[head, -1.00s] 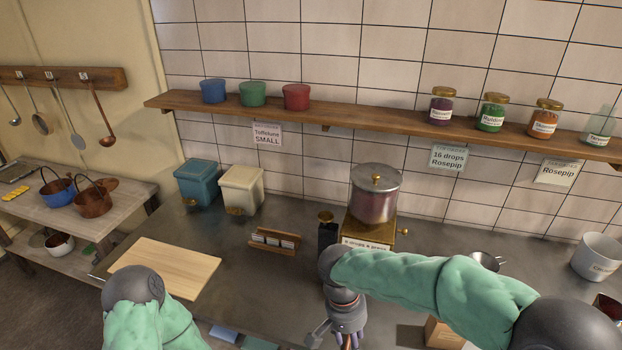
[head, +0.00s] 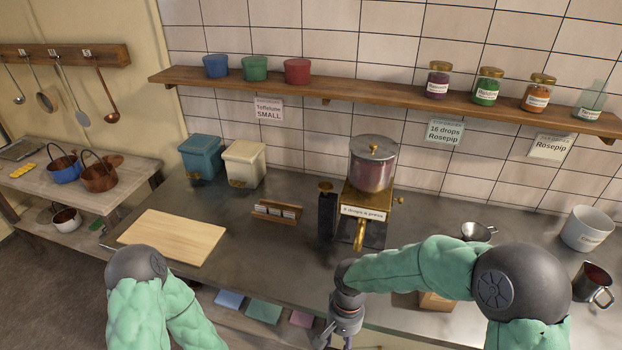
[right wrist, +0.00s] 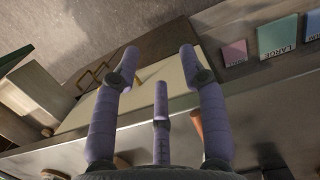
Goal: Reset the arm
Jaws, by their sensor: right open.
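My right arm reaches across the front right of the counter in the head view. Its gripper is cut off by the bottom edge there. In the right wrist view my right gripper (right wrist: 160,75) has its purple fingers spread apart, with nothing between them. The dispenser machine (head: 372,190) stands on the counter behind my right arm, with a metal drum on top, a brass body and a label on its front. A brass handle (head: 360,234) hangs down at its front, apart from my arm. My left arm shows at the lower left, but its gripper is out of view.
A wooden board (head: 173,237), a small card rack (head: 277,212) and two lidded tins lie left of the machine. A metal cup (head: 478,232), a white pot (head: 587,229) and a mug (head: 592,284) stand at the right. Coloured cards (head: 264,311) lie below the counter's front edge.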

